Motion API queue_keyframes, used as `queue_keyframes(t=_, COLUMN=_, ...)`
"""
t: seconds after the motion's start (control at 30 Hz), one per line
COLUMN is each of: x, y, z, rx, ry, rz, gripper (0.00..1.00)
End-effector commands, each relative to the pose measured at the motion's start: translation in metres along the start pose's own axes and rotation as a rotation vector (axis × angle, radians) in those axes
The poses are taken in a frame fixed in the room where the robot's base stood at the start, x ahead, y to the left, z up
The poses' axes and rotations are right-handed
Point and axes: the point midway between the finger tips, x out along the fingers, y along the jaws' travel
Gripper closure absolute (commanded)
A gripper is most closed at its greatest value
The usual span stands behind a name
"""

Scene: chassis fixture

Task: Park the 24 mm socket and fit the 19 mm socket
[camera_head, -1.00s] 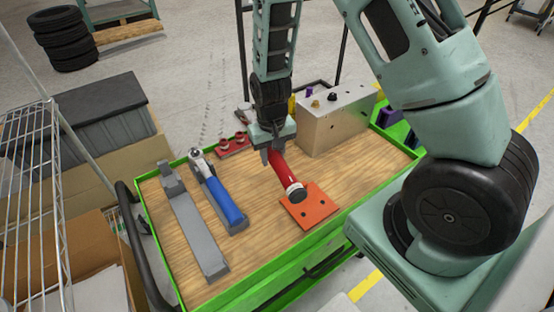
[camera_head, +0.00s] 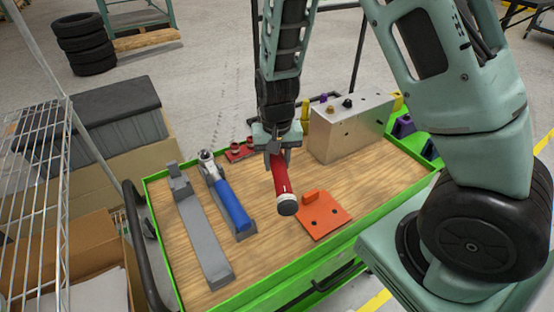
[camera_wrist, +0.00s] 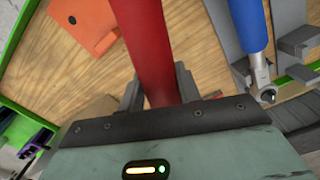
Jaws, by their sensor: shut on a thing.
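My gripper (camera_head: 278,152) is shut on the red handle of a long tool (camera_head: 281,180), with a finger on each side. The tool hangs over the bench, tilted, its dark and pale end cap toward the camera; its other end is hidden behind my gripper. In the wrist view the red handle (camera_wrist: 152,50) runs up between my fingers (camera_wrist: 158,88). A blue-handled ratchet (camera_head: 231,203) lies in a grey cradle (camera_head: 246,232). A red rack (camera_head: 240,151) with small red sockets stands at the back; I cannot read any sizes.
An empty long grey cradle (camera_head: 203,240) lies left of the ratchet. An orange plate (camera_head: 330,222) with a raised block and holes lies at the front right. A metal box (camera_head: 350,128) with knobs stands at the back right. A green rim (camera_head: 270,299) edges the wooden top.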

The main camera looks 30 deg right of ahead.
Motion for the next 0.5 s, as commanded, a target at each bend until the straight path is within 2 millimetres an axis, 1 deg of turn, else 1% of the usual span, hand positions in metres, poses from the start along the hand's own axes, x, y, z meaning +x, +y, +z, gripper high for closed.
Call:
queue_keyframes(t=0.03, x=0.006, y=0.0, z=-0.001, rx=0.0, ry=0.002, rz=-0.001, gripper=1.0)
queue_keyframes(t=0.5, x=0.037, y=0.0, z=-0.001, rx=0.0, ry=0.003, rz=-0.001, gripper=1.0)
